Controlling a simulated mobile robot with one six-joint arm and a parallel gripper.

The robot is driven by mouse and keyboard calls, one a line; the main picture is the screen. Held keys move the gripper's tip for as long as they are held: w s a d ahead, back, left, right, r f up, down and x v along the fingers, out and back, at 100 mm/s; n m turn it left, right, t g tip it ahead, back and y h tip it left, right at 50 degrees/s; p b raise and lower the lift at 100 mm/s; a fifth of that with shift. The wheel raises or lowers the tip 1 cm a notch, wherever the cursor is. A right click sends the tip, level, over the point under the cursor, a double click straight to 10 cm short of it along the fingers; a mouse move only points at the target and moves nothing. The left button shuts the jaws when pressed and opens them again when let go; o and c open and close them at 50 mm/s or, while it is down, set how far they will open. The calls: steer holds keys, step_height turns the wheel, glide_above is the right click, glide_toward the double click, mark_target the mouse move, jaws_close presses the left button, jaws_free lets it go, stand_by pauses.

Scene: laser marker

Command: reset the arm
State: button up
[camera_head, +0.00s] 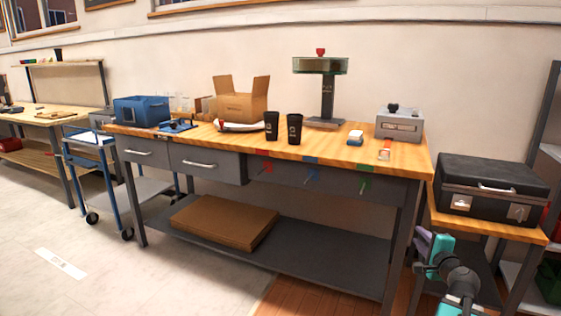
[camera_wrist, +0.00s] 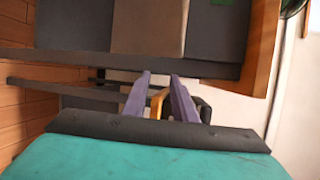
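My gripper (camera_head: 424,243) is at the lower right in the head view, in front of the workbench's right end and left of the small side table. Its purple fingers are small there. In the wrist view my gripper (camera_wrist: 159,76) shows two purple fingers with a clear gap between them. Tan and dark shapes show in the gap, but no object is clearly held. My arm is folded low, below the bench top.
The workbench (camera_head: 340,156) carries two black cups (camera_head: 283,127), an open carton (camera_head: 240,104), a blue box (camera_head: 141,110) and a grey device (camera_head: 399,124). A black case (camera_head: 490,187) sits on the side table close to my arm. Open floor lies at left.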

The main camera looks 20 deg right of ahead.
steer(key=w+a+f+n+g+y+p, duration=0.1)
steer(key=w+a+f+n+y+p, duration=0.25)
steer(key=a, duration=0.75)
steer(key=w+a+f+n+g+y+p, duration=0.15)
steer(key=w+a+f+p, duration=0.4)
steer(key=a, duration=0.55)
steer(key=s+a+f+n+g+y+p, duration=0.25)
steer(key=a+f+p, duration=0.2)
steer(key=a, duration=0.65)
steer(key=s+a+f+n+g+y+p, duration=0.25)
steer(key=a+f+p, duration=0.2)
steer(key=a, duration=0.65)
steer(key=s+a+f+n+g+p, duration=0.35)
steer(key=s+a, duration=0.25)
steer(key=s, duration=0.3)
steer(key=s+a+f+n+g+p, duration=0.35)
steer(key=s+a, duration=0.25)
steer(key=s, duration=0.2)
steer(key=s+d+f+n+g+h, duration=0.1)
steer(key=s+d+n+g+h, duration=0.1)
steer(key=s, duration=0.6)
steer(key=s+d+f+n+g+h+p, duration=0.1)
steer(key=s+d+n+g, duration=0.3)
steer(key=s, duration=0.5)
steer(key=shift+d+f+h, duration=0.15)
steer(key=shift+f+h, duration=0.15)
steer(key=shift+h, duration=0.5)
